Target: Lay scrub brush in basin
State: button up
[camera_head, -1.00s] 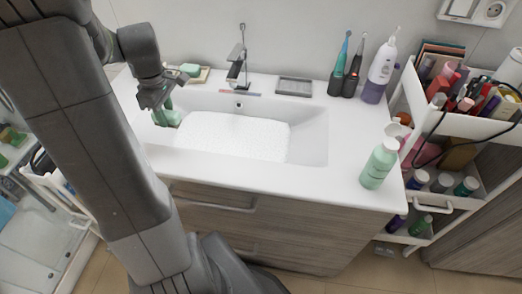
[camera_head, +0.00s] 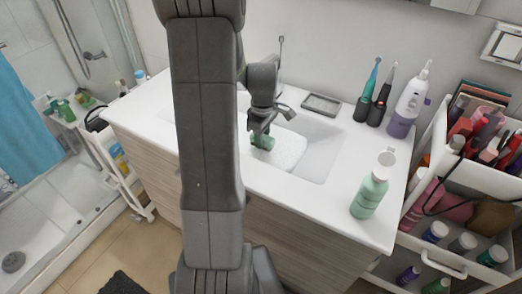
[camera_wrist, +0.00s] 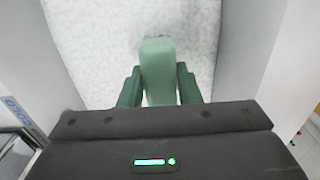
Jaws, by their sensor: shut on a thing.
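The scrub brush (camera_head: 263,141) is light green and hangs from my gripper (camera_head: 261,129), over the white basin (camera_head: 321,160). In the wrist view the brush (camera_wrist: 158,70) stands between the two dark green fingers of my gripper (camera_wrist: 159,87), which is shut on it. Beyond it lies a white speckled surface (camera_wrist: 110,30) inside the basin, which also shows in the head view (camera_head: 290,150). I cannot tell whether the brush touches that surface. My arm hides the left part of the basin.
The faucet (camera_head: 286,112) is close to my gripper on the right. A grey soap tray (camera_head: 321,104), electric toothbrushes (camera_head: 370,92) and a white-purple bottle (camera_head: 408,100) stand behind. A green bottle (camera_head: 369,195) stands front right. A loaded cart (camera_head: 450,190) is at the right.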

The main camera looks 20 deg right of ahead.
jog(key=shift+f, duration=3.15)
jog(key=o, duration=1)
jog(key=shift+c, duration=0.2)
jog(key=shift+r, duration=0.1)
notch_tip(320, 180, up, 12)
jog(key=shift+r, duration=0.1)
notch_tip(320, 180, down, 12)
jog(key=shift+f, duration=0.2)
jog(key=shift+r, duration=1.7)
